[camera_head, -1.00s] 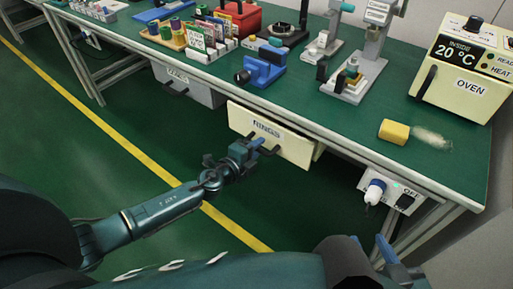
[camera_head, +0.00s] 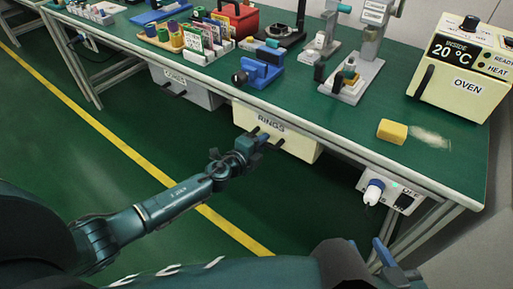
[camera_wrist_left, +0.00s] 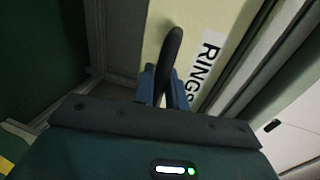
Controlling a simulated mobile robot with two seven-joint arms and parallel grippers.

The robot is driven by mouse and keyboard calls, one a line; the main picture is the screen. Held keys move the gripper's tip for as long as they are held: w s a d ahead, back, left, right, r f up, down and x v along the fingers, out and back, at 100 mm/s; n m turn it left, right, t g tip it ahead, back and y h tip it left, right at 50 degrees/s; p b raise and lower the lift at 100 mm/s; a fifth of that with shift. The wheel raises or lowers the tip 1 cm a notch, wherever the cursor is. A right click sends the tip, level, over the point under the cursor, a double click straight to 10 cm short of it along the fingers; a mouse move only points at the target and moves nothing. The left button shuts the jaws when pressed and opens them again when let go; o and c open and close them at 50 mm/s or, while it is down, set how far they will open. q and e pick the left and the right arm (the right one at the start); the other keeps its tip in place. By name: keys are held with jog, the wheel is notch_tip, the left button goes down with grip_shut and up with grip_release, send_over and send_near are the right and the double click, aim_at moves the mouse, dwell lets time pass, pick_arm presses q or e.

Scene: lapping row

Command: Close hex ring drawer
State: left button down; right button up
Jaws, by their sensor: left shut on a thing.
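The hex ring drawer (camera_head: 300,147) is the cream drawer labelled RINGS, under the front edge of the green bench. Its front is close under the bench edge; I cannot tell whether it is flush. My left gripper (camera_head: 262,141) is at the drawer front, shut on its dark bar handle. In the left wrist view, the dark handle (camera_wrist_left: 172,55) stands between the blue fingertips (camera_wrist_left: 163,88), beside the RINGS label. My right gripper (camera_head: 383,254) shows only in part at the bottom of the head view, with blue fingers, away from the drawer.
A grey drawer (camera_head: 188,88) hangs under the bench further left. A white socket box (camera_head: 392,192) with a blue and white plug is right of the ring drawer. An oven (camera_head: 462,72), yellow block (camera_head: 392,131) and blue vise (camera_head: 259,70) stand on the bench. The floor in front is clear.

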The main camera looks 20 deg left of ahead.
pick_arm(q)
jog(key=shift+w+r, duration=0.1)
jog(key=shift+r, duration=0.05)
pick_arm(e)
jog(key=shift+a, duration=0.1)
pick_arm(q)
jog(key=c, duration=1.9)
grip_release()
jog(key=o, duration=0.4)
jog(key=shift+w, duration=0.1)
pick_arm(e)
jog(key=shift+w+r, duration=0.1)
jog(key=shift+w, duration=0.05)
